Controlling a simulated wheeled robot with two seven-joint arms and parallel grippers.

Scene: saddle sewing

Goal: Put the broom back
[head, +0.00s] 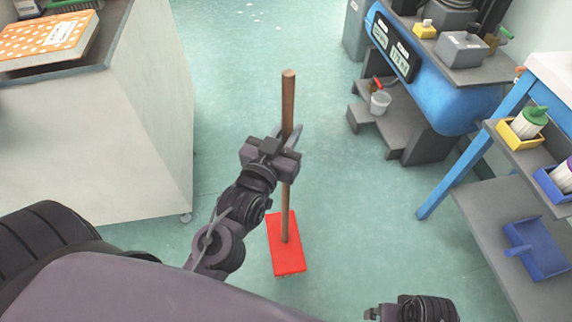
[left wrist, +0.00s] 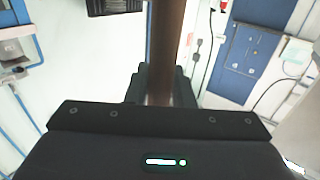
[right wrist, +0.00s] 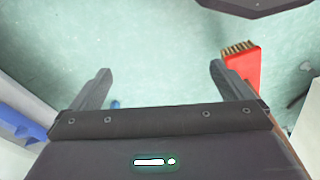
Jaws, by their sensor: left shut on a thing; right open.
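The broom has a brown wooden handle (head: 288,98) and a red head (head: 286,258). It stands nearly upright in the middle of the head view, red head down at the floor. My left gripper (head: 287,140) is shut on the handle above its middle. In the left wrist view the handle (left wrist: 165,45) runs up between the jaws. My right gripper (right wrist: 160,85) is open and empty in the right wrist view. The broom's red head (right wrist: 242,65), with pale bristles, shows beyond its right finger. In the head view only part of the right arm shows at the bottom.
A white cabinet (head: 130,120) stands at the left. A blue machine (head: 430,85) with dark grey steps (head: 375,125) stands at the back right. A grey shelf (head: 500,235) with a blue dustpan (head: 535,248) is at the right. The green floor (head: 235,60) behind the broom is clear.

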